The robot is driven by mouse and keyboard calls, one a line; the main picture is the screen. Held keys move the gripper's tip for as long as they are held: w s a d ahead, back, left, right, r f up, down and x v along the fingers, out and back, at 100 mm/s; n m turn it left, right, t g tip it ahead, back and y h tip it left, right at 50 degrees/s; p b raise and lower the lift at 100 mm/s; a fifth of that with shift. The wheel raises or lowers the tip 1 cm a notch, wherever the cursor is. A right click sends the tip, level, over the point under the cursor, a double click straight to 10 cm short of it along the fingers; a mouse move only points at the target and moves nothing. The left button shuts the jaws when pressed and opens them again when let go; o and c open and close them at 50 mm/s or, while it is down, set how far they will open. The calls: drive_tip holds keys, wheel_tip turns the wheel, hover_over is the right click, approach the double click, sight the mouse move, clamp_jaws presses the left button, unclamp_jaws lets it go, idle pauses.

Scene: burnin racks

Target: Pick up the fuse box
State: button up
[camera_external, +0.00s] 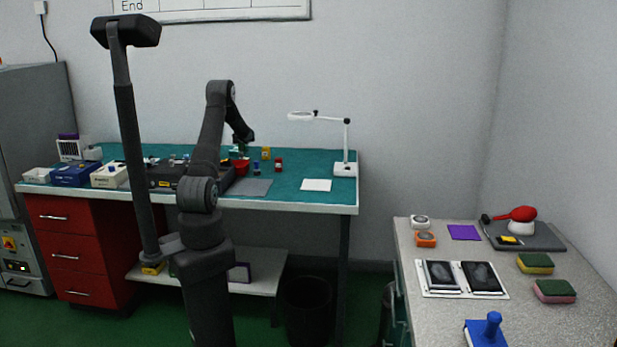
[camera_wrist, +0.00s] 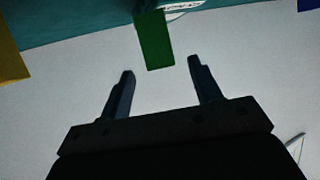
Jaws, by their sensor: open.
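My gripper (camera_wrist: 160,68) is open and empty in the wrist view. A green block-shaped thing (camera_wrist: 155,40) shows just beyond the fingertips, between their lines and apart from them. It touches the teal surface (camera_wrist: 80,22) at the top of that view. I cannot tell whether it is the fuse box. In the external view my gripper (camera_external: 243,149) is low over the teal bench (camera_external: 325,157), and its fingers are too small to make out. A yellow-orange thing (camera_external: 266,153) stands just right of it. It may be the yellow thing (camera_wrist: 10,52) at the wrist view's left edge.
A red bin (camera_external: 241,167), a small blue thing (camera_external: 256,168) and a red one (camera_external: 278,164) stand near my gripper. A white magnifier lamp (camera_external: 345,150) is at right, with a white sheet (camera_external: 316,185) before it. Boxes (camera_external: 75,174) crowd the bench's left.

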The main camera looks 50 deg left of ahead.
drive_tip(key=shift+r+x, duration=0.15)
drive_tip(key=shift+x, duration=1.2)
drive_tip(key=shift+r+x, duration=0.2)
drive_tip(key=shift+x, duration=1.15)
drive_tip(key=shift+a, duration=0.1)
drive_tip(key=c, duration=1.1)
drive_tip(key=shift+c, duration=0.2)
